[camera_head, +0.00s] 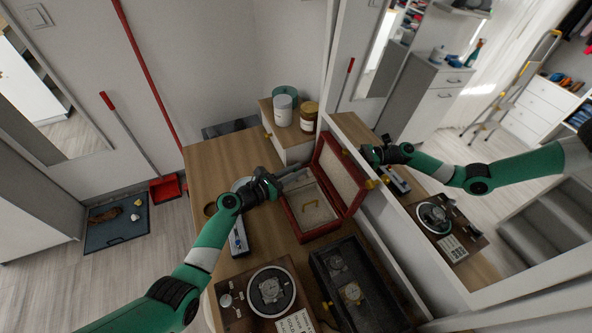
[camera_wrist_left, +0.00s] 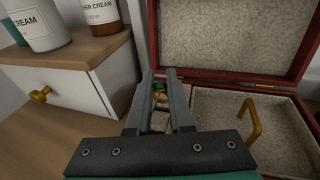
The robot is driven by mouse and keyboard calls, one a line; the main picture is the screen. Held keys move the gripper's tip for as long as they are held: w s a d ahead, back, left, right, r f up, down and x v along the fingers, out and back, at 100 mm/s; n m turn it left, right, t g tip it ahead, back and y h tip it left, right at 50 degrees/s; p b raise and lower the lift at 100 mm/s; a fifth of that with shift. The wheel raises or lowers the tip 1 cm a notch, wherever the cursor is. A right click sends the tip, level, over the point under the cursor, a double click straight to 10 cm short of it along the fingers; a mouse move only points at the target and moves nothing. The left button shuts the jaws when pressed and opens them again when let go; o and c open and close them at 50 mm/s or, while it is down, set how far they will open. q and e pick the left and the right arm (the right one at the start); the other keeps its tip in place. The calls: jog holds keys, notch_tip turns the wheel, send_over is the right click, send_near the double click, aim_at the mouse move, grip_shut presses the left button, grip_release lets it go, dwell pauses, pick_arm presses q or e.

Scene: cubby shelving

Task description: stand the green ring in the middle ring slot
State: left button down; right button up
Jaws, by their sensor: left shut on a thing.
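My left gripper (camera_head: 296,176) is over the left part of an open red jewelry box (camera_head: 326,231). In the left wrist view its two fingers (camera_wrist_left: 167,76) point toward the back left of the box (camera_wrist_left: 230,78). They are shut on the green ring (camera_wrist_left: 160,86), a small green spot between the tips with gold just below it. Whether the ring touches the box lining I cannot tell. The ring slots are mostly hidden by the gripper. A gold handle (camera_wrist_left: 254,122) stands in the pale right compartment. My right gripper is not in view.
The raised lid (camera_head: 343,172) stands behind the box. A white drawer unit with jars (camera_head: 283,110) stands behind left. A dark watch case (camera_head: 350,290) and a wooden watch tray (camera_head: 270,291) are in front. A mirror on the right reflects my arm.

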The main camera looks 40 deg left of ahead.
pick_arm(q)
jog(key=shift+f+b, duration=1.1)
jog(key=shift+f, duration=0.1)
jog(key=c, duration=0.7)
grip_release()
jog(key=shift+r, duration=0.1)
jog(key=shift+s+r+p, duration=0.15)
jog(key=shift+s+p, duration=0.2)
jog(key=shift+p, duration=0.1)
jog(key=p+v, duration=0.4)
jog(key=v, duration=0.6)
jog(key=shift+p, duration=0.3)
jog(key=shift+s, duration=0.5)
jog(key=shift+w, duration=0.1)
